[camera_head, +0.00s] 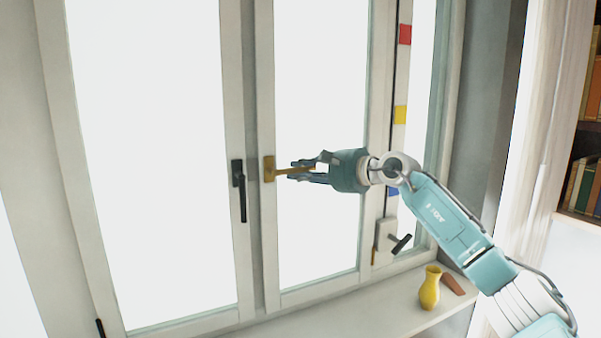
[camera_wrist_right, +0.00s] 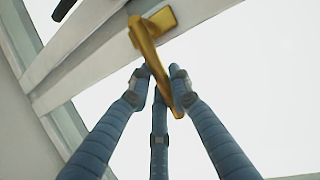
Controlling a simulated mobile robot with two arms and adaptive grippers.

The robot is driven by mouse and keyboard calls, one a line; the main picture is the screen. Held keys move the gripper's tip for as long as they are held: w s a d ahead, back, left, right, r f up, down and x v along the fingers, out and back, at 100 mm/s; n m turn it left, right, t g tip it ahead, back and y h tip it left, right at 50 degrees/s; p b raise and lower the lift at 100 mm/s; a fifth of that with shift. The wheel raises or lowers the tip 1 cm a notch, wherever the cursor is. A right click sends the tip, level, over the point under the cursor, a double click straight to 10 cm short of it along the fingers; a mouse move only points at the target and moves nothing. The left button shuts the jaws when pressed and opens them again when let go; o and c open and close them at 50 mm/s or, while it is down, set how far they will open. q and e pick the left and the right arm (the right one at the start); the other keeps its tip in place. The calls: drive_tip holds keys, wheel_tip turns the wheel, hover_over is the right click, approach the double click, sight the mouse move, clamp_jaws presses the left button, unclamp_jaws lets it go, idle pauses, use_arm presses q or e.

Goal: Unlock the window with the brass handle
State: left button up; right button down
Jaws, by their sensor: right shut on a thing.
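The brass handle (camera_head: 290,172) is on the frame of the middle window (camera_head: 318,80). Its lever points right, roughly level, from its upright base plate. My right gripper (camera_head: 305,171) comes in from the right and is shut on the lever near its free end. In the right wrist view the brass handle (camera_wrist_right: 152,55) runs down between the blue fingers of my right gripper (camera_wrist_right: 163,85). The fingers cover part of the lever's end. My left gripper is in neither view.
A black handle (camera_head: 240,190) hangs down on the window to the left. A dark lever on a pale plate (camera_head: 386,237) is at the lower right. A yellow vase (camera_head: 430,289) and a brown piece (camera_head: 452,284) stand on the sill (camera_head: 360,312). Bookshelves are at the far right.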

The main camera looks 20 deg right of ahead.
drive_tip(key=shift+r, duration=0.25)
drive_tip(key=c, duration=1.6)
unclamp_jaws()
drive_tip(key=shift+o, duration=0.2)
drive_tip(key=shift+f, duration=0.1)
drive_tip(key=v, duration=1.2)
